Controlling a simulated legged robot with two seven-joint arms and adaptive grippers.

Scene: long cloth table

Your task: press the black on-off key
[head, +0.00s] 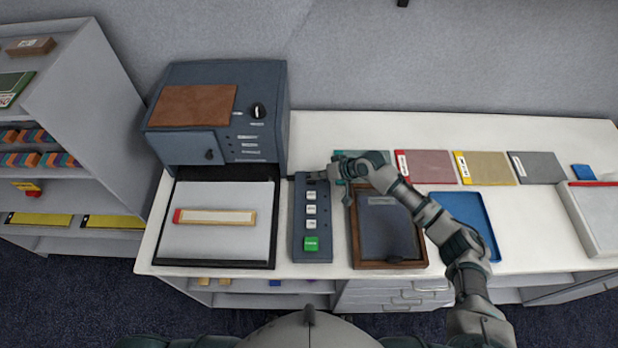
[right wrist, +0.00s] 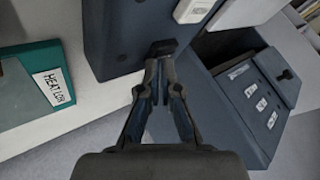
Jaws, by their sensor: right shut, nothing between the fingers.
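The blue-grey key panel (head: 297,230) lies on the table between the paper tray and a framed dark pad. It bears several white keys (head: 311,209) and a green key (head: 311,243). My right gripper (head: 322,177) is shut and empty over the panel's far end, and it hides part of that end. In the right wrist view, its closed fingertips (right wrist: 160,66) are at a dark block at the panel's edge. I cannot tell whether this block is the black key or the finger pads, nor whether anything is pressed. My left gripper is out of view.
A blue-grey machine (head: 222,110) with a dark knob stands behind left. The black-edged paper tray (head: 215,243) is left of the panel. The brown-framed pad (head: 390,264) and a blue tray (head: 470,215) lie right, under or beside my right arm. Coloured folders (head: 428,166) lie behind.

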